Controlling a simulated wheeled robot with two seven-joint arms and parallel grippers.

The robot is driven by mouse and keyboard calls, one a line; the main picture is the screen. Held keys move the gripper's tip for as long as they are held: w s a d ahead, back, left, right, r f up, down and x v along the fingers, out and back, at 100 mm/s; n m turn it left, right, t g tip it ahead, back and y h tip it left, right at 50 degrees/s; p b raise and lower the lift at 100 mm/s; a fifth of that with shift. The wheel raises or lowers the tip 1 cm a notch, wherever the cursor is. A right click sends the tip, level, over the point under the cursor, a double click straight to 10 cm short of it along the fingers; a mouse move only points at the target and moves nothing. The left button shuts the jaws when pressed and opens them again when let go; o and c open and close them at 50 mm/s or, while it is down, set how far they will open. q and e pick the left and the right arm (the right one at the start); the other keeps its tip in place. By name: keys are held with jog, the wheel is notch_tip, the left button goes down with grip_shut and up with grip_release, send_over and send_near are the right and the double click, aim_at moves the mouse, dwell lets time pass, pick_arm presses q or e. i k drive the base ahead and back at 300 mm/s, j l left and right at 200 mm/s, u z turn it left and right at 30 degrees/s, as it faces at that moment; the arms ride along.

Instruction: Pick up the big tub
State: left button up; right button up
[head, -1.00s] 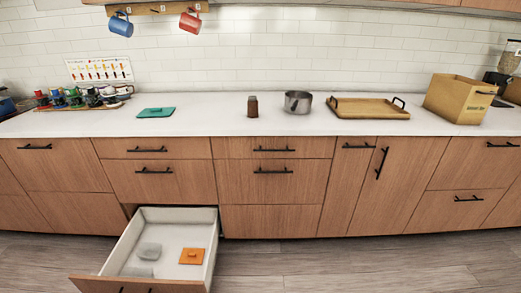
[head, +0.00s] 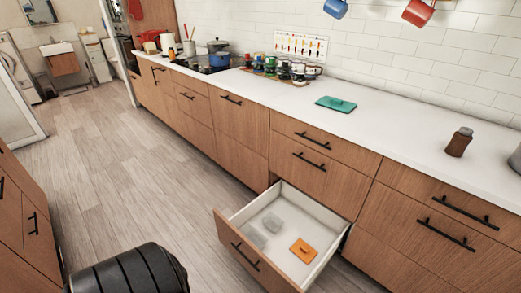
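I cannot make out for sure which thing is the big tub. In the open drawer (head: 232,222) of the lower cabinets lie two greyish, see-through items (head: 271,222) (head: 256,237), which may be tubs, and a flat orange lid-like piece (head: 303,250). A flat teal lid-like piece (head: 336,104) lies on the white counter above. Neither gripper is in view. A black rounded part at the bottom left looks like one of my arm links.
Several cups (head: 285,69) stand at the wall near a stove with a blue pot (head: 219,61). A brown jar (head: 459,142) stands on the counter at right. A cabinet (head: 25,225) is at the left edge. The wooden floor (head: 130,165) between is mostly clear.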

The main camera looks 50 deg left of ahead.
aim_at(258, 239)
jog(key=u, duration=1.55)
jog(key=i+j+z, duration=0.1)
jog(key=i+z, duration=0.2)
jog(key=i+j+z, duration=0.25)
jog(key=j+z, duration=0.2)
jog(key=i+j+z, duration=0.15)
jog(key=j+z, duration=0.35)
jog(key=j, duration=0.2)
jog(key=j+z, duration=0.45)
jog(key=j, duration=0.2)
jog(key=j+z, duration=0.5)
jog(key=j, duration=0.15)
jog(key=k+j+z, duration=0.15)
jog(key=j+z, duration=0.3)
jog(key=j, duration=0.15)
jog(key=k+j+z, duration=0.3)
jog(key=j+z, duration=1)
jog(key=k+j+z, duration=0.1)
jog(key=j+z, duration=0.3)
jog(key=k+j+z, duration=0.15)
jog(key=j+z, duration=0.25)
jog(key=k+j+z, duration=0.15)
jog(key=z, duration=0.25)
jog(key=k+j, duration=0.05)
jog(key=j, duration=0.05)
